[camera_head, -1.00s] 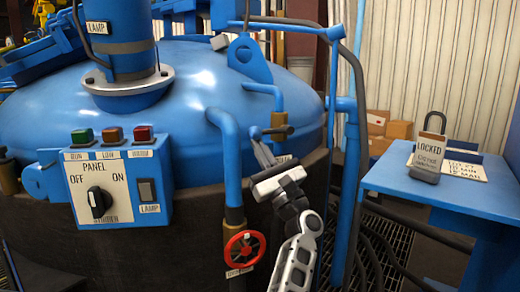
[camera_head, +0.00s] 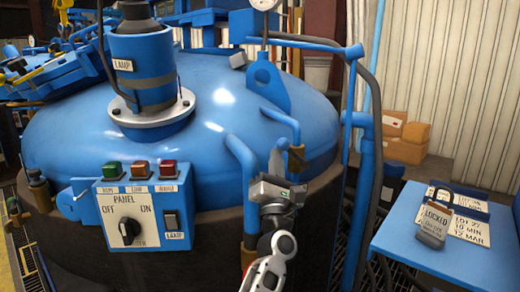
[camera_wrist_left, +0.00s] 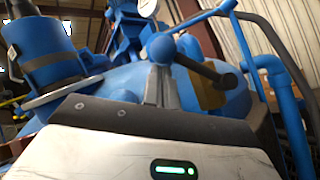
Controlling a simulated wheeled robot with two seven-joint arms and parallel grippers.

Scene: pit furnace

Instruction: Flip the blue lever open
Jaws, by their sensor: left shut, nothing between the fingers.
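My left gripper (camera_head: 277,155) is shut and empty, its fingers pointing up beside the brass valve (camera_head: 297,158) on the blue pipe at the furnace's right side. In the left wrist view the closed grey fingers (camera_wrist_left: 161,86) stand upright. A lever with a blue ball end (camera_wrist_left: 163,48) and a dark rod shows right behind or at their tips, running right to the brass valve body (camera_wrist_left: 208,90). I cannot tell whether the fingers touch it. In the head view the lever is mostly hidden by my gripper. My right gripper is not in view.
The blue furnace lid (camera_head: 210,100) fills the middle. A control panel (camera_head: 142,215) with a knob and buttons is at its front left. A blue side table (camera_head: 400,235) at right carries a padlock tagged LOCKED (camera_head: 434,217). Blue pipes (camera_head: 362,180) rise right of my arm.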

